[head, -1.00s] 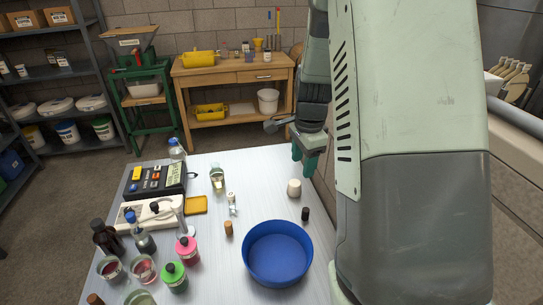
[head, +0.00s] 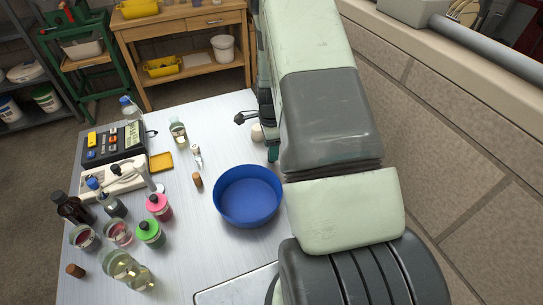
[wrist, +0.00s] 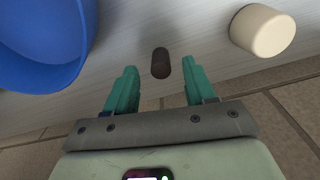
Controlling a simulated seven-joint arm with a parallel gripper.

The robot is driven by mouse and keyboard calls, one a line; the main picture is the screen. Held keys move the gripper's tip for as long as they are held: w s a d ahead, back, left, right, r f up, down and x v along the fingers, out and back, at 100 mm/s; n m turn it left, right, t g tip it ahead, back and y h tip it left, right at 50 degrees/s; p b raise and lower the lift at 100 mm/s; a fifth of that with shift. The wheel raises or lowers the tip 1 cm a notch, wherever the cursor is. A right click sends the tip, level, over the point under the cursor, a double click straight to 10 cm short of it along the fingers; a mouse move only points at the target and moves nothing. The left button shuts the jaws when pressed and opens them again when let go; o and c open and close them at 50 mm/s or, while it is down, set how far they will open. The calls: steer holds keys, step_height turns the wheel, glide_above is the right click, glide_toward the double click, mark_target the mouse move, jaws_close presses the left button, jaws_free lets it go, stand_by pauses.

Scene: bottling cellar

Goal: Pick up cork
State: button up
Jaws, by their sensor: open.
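A tan cork (head: 197,180) stands upright on the table left of the blue bowl, and another brown cork (head: 75,270) is at the front left. In the wrist view, a small dark brown-black cylinder (wrist: 160,63), perhaps a stopper or dark cork, lies ahead of my gripper (wrist: 160,88), centred between its open teal fingers. The fingers do not appear to touch it. In the head view my arm hides this cylinder, and only part of my gripper (head: 272,152) shows, beside a cream cylinder (head: 257,133). The cream cylinder also shows at the upper right of the wrist view (wrist: 262,30).
The blue bowl (head: 247,216) stands close left of my gripper. The table's right edge is near my gripper, with a block wall (head: 450,130) beyond.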

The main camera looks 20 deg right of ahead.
steer(key=shift+w+f, duration=0.1)
steer(key=shift+f, duration=1.4)
steer(key=shift+c, duration=0.4)
jaws_close()
steer(key=shift+r, duration=0.1)
